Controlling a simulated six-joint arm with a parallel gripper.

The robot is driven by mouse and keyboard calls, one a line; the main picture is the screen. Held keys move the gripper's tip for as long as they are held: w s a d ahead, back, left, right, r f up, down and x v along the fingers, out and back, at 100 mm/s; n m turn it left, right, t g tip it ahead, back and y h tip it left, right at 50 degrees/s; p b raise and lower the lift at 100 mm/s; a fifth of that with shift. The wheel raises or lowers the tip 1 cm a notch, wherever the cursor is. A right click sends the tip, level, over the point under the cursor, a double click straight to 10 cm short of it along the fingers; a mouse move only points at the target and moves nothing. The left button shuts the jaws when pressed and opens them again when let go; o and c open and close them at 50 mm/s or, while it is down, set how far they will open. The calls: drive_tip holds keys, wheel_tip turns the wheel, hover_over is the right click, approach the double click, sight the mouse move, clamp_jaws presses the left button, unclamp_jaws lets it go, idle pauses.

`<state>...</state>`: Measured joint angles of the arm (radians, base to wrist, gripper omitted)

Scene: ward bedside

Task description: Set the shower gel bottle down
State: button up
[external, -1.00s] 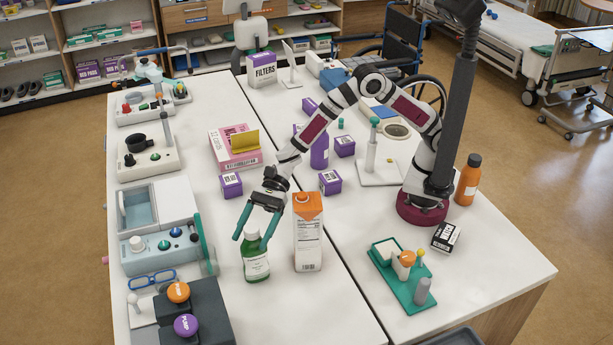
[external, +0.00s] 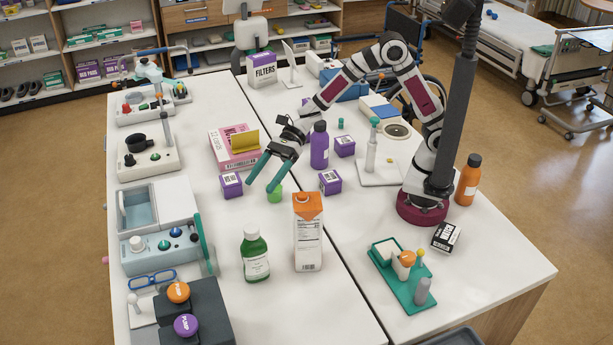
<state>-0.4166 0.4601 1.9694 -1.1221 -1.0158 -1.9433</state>
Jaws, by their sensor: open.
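A purple bottle (external: 319,147) stands upright to the right of my gripper.
The orange-topped carton (external: 307,235) stands close to the green bottle. Purple boxes (external: 231,186) (external: 330,182) flank my gripper. A pink box (external: 235,150) lies behind it. A teal rack (external: 399,273) and an orange bottle (external: 468,181) are at right. The table in front of the green bottle is clear.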

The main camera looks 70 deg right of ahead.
drive_tip(key=w+d+r+m+t+h, duration=0.2)
drive_tip(key=w+d+m+t+h, duration=0.2)
drive_tip(key=d+m, duration=0.6)
drive_tip(key=w+d+r+m+t+h, duration=0.2)
drive_tip(key=w+d+m+t+h, duration=0.2)
drive_tip(key=d+m, duration=0.6)
drive_tip(key=s+d+f+m+g+h, duration=0.15)
drive_tip(key=s+d+m+h, duration=0.4)
drive_tip(key=d+m, duration=0.6)
drive_tip(key=s+d+f+m+g, duration=0.2)
drive_tip(key=s+d+m+g, duration=0.2)
drive_tip(key=s+m, duration=0.55)
drive_tip(key=s+a+f+m+g+y, duration=0.1)
drive_tip(key=s+a+m+g, duration=0.1)
drive_tip(key=s+m, duration=0.5)
drive_tip(key=s+a+f+m+g+y, duration=0.1)
drive_tip(key=s+a+m+g, duration=0.1)
drive_tip(key=s+m, duration=0.5)
drive_tip(key=s+g, duration=0.1)
drive_tip(key=s, duration=0.2)
drive_tip(key=shift+s+m, duration=0.3)
